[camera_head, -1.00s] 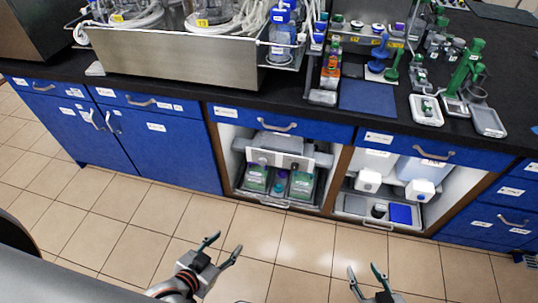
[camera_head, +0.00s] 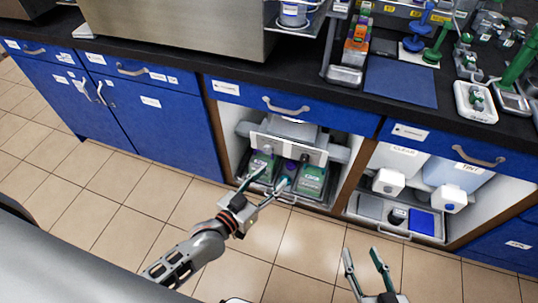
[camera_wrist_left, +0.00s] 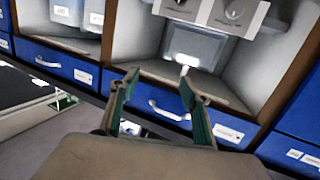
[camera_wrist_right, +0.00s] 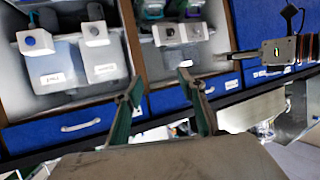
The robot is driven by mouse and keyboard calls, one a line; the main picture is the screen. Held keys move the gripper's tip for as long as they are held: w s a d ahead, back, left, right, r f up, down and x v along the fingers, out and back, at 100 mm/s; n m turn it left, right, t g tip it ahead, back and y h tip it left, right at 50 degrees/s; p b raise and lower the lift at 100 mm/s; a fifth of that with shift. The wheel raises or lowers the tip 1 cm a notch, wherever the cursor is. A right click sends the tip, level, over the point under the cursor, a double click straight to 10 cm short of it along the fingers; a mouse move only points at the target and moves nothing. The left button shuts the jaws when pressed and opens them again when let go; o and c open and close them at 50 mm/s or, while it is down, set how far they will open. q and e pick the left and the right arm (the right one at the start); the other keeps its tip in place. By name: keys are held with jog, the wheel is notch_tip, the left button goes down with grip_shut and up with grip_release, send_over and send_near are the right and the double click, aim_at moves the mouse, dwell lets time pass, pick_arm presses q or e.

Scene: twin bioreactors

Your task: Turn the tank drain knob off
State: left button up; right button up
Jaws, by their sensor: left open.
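A pale panel (camera_head: 286,148) with two round knobs sits in the open left cabinet bay, one knob grey (camera_head: 267,148) and one dark (camera_head: 305,158). In the right bay, two tanks (camera_head: 392,158) have white taps (camera_head: 389,181), one with a blue disc (camera_head: 449,207). I cannot tell which knob is the tank drain knob, or its setting. My left gripper (camera_head: 275,174) is open in front of the left bay, apart from the panel; in its wrist view (camera_wrist_left: 158,74) nothing is between the fingers. My right gripper (camera_head: 361,250) is open, empty and low, before the right bay.
Green-labelled containers (camera_head: 310,182) stand below the panel, partly behind my left fingers. A wooden divider (camera_head: 354,166) separates the bays. Blue drawers (camera_head: 295,107) and the black bench top (camera_head: 170,65) overhang them. A tray (camera_head: 425,234) lies below the taps. The tiled floor (camera_head: 295,250) in front is clear.

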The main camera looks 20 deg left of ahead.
pick_arm(q)
jog(key=w+a+f+n+t+y+b, duration=0.25)
jog(key=w+f+b, duration=0.6)
jog(key=f, duration=0.45)
jog(key=n+y+b, duration=0.3)
jog(key=b, duration=0.1)
send_near(267, 151)
jog(key=w, duration=0.1)
jog(key=w+b, duration=0.1)
jog(key=w, duration=0.2)
jog(key=w+b, duration=0.1)
jog(key=w, duration=0.2)
jog(key=shift+w+d+f, duration=0.15)
jog(key=shift+w, duration=0.15)
jog(key=shift+w+r, duration=0.2)
jog(key=shift+w, duration=0.35)
pick_arm(e)
jog(key=s+a+f+m+y, duration=0.1)
jog(key=s+a+f+m, duration=0.1)
jog(key=a+f+m, duration=0.3)
jog(key=shift+a+f+m, duration=0.3)
jog(key=shift+a+f, duration=0.05)
jog(key=shift+f, duration=0.3)
jog(key=shift+s, duration=0.1)
pick_arm(q)
jog(key=c, duration=1.1)
